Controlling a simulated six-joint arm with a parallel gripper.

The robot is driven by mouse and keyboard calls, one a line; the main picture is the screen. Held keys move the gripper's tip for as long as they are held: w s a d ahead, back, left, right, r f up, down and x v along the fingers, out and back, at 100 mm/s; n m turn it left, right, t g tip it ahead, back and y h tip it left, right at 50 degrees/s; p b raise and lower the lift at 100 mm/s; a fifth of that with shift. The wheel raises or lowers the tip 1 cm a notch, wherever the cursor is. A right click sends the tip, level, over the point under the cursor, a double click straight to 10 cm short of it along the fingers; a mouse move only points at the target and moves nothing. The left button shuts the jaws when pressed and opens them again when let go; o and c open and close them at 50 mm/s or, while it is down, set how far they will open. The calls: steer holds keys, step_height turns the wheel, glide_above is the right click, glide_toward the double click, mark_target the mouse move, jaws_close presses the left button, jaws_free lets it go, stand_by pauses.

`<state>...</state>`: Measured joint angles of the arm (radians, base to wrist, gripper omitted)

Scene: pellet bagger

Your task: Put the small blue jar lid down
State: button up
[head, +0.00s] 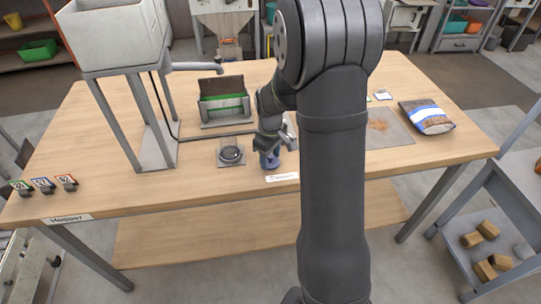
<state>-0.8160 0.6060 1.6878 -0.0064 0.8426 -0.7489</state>
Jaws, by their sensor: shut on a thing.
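My gripper (270,150) is low over the middle of the wooden table, near its front edge. It is shut on the small blue jar lid (270,161). The lid shows only as a small blue patch under the fingers, partly hidden by them. I cannot tell whether the lid touches the table. A white label (282,177) lies just in front of it on the table edge.
A square plate with a round dark dish (231,154) is just left of my gripper. A green-and-grey holder (224,108) stands behind. A grey mat (388,128) with brown pellets and a blue-white bag (427,116) are right. A hopper stand (155,150) and small numbered tags (43,185) are left.

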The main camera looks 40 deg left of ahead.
mark_target(270, 156)
steer(key=shift+f, duration=0.1)
steer(key=o, duration=0.9)
steer(key=shift+o, duration=0.2)
step_height(270, 156, up, 12)
step_height(270, 156, down, 12)
steer(key=shift+r, duration=1.8)
